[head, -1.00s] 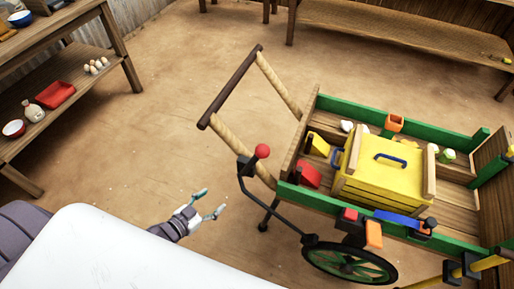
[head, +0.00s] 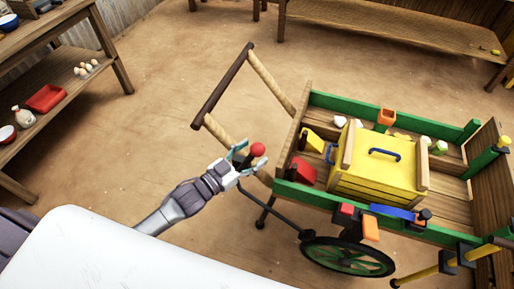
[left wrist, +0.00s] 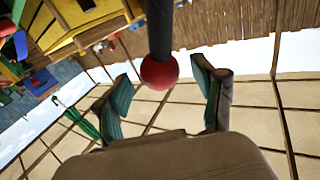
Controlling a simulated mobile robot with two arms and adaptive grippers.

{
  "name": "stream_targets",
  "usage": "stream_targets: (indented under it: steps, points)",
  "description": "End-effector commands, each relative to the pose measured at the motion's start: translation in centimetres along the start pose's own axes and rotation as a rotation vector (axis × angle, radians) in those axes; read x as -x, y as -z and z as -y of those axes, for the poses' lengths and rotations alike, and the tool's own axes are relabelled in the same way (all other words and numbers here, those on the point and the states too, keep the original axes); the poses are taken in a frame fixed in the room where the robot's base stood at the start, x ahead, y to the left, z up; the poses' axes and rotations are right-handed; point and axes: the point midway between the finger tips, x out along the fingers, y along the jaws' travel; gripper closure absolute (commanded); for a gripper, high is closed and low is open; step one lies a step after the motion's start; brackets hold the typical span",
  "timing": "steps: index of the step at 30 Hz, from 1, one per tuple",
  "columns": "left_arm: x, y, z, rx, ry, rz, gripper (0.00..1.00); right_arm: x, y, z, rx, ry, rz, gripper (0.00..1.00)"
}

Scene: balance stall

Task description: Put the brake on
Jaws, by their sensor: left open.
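The brake lever is a dark rod with a red ball knob (head: 257,149), on the near side of the cart beside its handle. My left gripper (head: 243,153) is open at the knob, with its teal fingertips close around it in the head view. In the left wrist view the red knob (left wrist: 159,72) hangs on its dark rod (left wrist: 159,30) between and just beyond the two open fingers (left wrist: 168,98). I cannot tell whether a finger touches it. My right gripper is not in view.
The green-sided cart (head: 330,205) holds a yellow crate (head: 375,178) and several small items. Its spoked wheel (head: 345,258) stands below. A wooden shelf (head: 85,85) is at the left and a long bench (head: 390,35) at the back. The floor between is clear.

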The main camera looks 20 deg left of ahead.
Motion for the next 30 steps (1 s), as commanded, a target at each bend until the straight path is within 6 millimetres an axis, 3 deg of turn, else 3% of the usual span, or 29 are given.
stream_targets:
  steps: [6, 16, 28, 30]
  points:
    - [-2.0, -0.1, 0.0, -0.001, 0.001, 0.002, 0.31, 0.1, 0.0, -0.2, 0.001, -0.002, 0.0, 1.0]
    - [-2.3, -0.1, 0.0, -0.001, 0.0, 0.002, 0.32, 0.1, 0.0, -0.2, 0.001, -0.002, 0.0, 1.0]
    - [-2.2, -0.1, 0.0, -0.001, 0.0, 0.002, 0.99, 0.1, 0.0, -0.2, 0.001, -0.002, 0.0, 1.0]
    - [-2.2, -0.1, 0.0, -0.001, 0.0, 0.002, 1.0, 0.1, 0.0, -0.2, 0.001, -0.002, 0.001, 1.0]
